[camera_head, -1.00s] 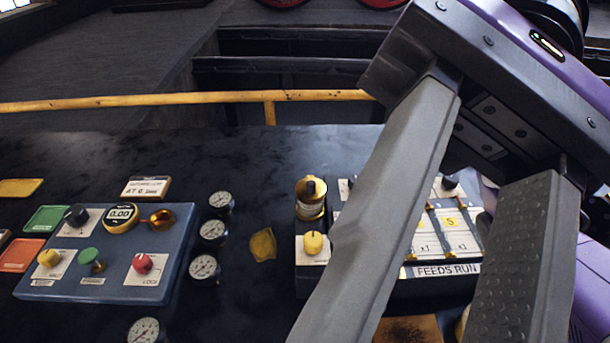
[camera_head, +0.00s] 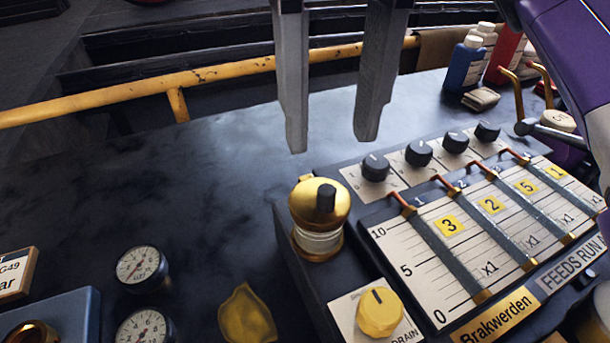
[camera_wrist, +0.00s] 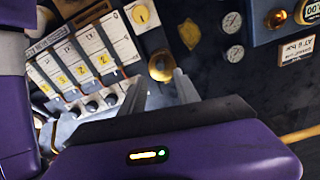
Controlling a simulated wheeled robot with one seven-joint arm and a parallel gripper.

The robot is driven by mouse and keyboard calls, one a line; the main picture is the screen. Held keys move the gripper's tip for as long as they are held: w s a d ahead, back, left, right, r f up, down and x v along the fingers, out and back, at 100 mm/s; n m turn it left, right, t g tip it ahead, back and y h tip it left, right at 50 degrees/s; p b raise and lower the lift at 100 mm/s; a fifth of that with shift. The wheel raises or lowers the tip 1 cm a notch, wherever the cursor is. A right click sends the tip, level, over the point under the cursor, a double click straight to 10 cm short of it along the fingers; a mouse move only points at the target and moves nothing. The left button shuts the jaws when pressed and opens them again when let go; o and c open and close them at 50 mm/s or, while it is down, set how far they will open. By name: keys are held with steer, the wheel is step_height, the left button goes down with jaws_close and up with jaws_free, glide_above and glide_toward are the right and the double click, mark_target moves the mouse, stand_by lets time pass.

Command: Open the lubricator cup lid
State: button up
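The lubricator cup (camera_head: 318,238) is a clear glass body with a domed brass lid (camera_head: 321,200) that has a black knob on top. It stands at the left end of the dark lubricator box, and the lid looks closed. My gripper (camera_head: 331,143) is open and empty, its two grey fingers pointing down above and behind the cup, apart from it. In the wrist view the brass lid (camera_wrist: 161,65) shows just beyond the fingertips of my gripper (camera_wrist: 160,76), nearer the right finger.
A yellow drain knob (camera_head: 379,312) sits in front of the cup. To the right are several black knobs and sight-glass gauges (camera_head: 490,225). Round dials (camera_head: 141,267) and a yellow cloth (camera_head: 246,316) lie left. Bottles (camera_head: 466,62) stand at the back right. A yellow rail (camera_head: 110,95) runs behind.

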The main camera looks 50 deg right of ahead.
mark_target(327, 190)
step_height(327, 190, down, 7)
steer(key=shift+a+b, duration=0.1)
steer(key=shift+b, duration=0.65)
jaws_close()
